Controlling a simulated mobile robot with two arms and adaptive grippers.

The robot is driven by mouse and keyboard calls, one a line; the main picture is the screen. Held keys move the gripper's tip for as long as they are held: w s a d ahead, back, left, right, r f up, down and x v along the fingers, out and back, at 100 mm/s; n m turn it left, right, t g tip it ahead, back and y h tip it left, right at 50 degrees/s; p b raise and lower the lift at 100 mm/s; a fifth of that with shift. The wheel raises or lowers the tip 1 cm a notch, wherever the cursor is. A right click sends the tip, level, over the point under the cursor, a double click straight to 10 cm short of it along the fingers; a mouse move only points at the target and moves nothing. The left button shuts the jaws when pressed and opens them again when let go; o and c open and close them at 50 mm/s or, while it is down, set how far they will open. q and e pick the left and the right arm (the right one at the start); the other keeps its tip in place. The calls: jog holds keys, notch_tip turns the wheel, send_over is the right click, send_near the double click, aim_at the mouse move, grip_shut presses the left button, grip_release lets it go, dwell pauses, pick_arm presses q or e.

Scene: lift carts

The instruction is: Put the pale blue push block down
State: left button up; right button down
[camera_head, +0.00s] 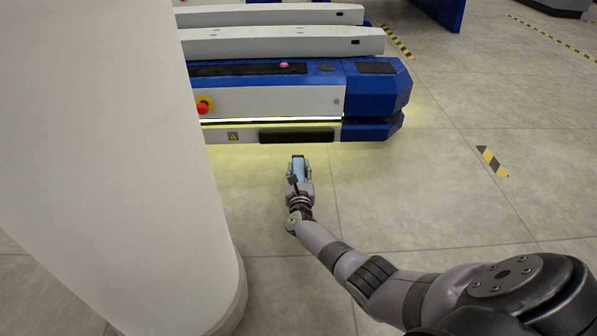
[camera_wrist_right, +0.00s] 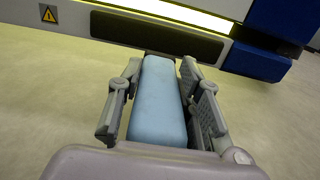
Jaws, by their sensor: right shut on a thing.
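The pale blue push block (camera_head: 298,167) is between the fingers of my right gripper (camera_head: 299,172), which is shut on it. In the right wrist view the block (camera_wrist_right: 158,105) shows as a long pale blue bar pointing away from the gripper (camera_wrist_right: 160,88), with a finger on each side. Its far end is close to a dark pad on the side of a lift cart; I cannot tell whether they touch. My left gripper is not in view.
The white and blue lift cart (camera_head: 270,102) stands just ahead, with a red button (camera_head: 203,106) and a dark pad (camera_head: 297,135) low on its side. A large white pillar-like shape (camera_head: 100,130) fills the left. The tiled floor (camera_head: 450,190) at right is clear, with striped tape.

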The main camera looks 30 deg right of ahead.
jog(key=c, duration=1.1)
grip_release()
jog(key=shift+f, duration=0.1)
jog(key=shift+s+a, duration=0.1)
jog(key=shift+s, duration=0.05)
jog(key=p+v, duration=0.2)
jog(key=v, duration=0.1)
jog(key=p+v, duration=0.2)
jog(key=v, duration=0.1)
jog(key=shift+s+r, duration=0.15)
jog(key=shift+r, duration=0.1)
jog(key=shift+s+a+f+p, duration=0.15)
jog(key=shift+s+a+p, duration=0.15)
jog(key=shift+s, duration=0.05)
